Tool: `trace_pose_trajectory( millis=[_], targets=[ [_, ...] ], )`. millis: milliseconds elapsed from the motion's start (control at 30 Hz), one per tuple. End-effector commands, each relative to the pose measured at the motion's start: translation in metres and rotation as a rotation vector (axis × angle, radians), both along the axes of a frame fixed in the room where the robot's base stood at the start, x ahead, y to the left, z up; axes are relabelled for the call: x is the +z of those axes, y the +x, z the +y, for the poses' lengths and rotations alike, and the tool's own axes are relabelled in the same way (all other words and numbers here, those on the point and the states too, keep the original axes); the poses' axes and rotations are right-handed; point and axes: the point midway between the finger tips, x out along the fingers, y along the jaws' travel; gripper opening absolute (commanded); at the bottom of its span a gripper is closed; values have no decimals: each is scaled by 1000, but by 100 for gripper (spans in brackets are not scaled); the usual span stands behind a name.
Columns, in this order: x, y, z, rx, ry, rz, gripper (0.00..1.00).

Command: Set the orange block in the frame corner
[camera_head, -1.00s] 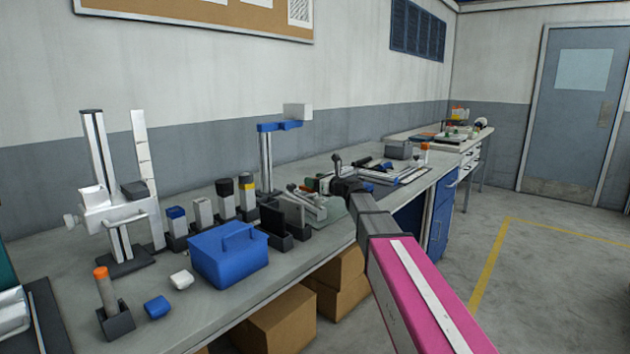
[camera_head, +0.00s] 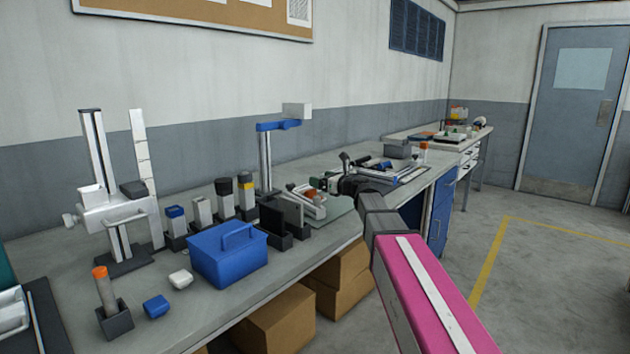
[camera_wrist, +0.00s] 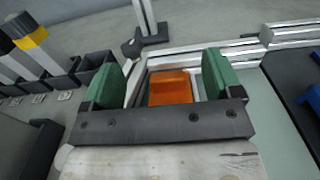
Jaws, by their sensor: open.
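The orange block (camera_wrist: 170,88) lies between my gripper's two green finger pads in the wrist view, with gaps showing at its sides. My gripper (camera_wrist: 162,74) is open. Silver frame rails (camera_wrist: 247,50) run behind and to the left of the block, and the block sits close inside their corner; whether it touches both rails I cannot tell. In the head view the orange block (camera_head: 308,194) shows small on the bench, left of my gripper (camera_head: 320,183). The block's near lower part is hidden by the gripper body.
A row of dark holders (camera_wrist: 62,82) stands left of the gripper, one with a yellow-banded item. A blue caddy (camera_head: 228,256) and a post stand (camera_head: 266,160) are on the bench (camera_head: 205,312). A dark tray (camera_wrist: 290,90) lies to the right.

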Motion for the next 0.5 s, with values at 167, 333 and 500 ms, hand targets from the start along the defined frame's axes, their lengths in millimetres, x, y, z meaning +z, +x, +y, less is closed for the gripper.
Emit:
trace_pose_trajectory(
  millis=[167,333,500],
  targets=[
    [0,-26,-31,-2,0,0,85],
    [0,-42,-52,-1,0,0,85],
    [0,-49,-62,-1,0,0,85]
  ],
)
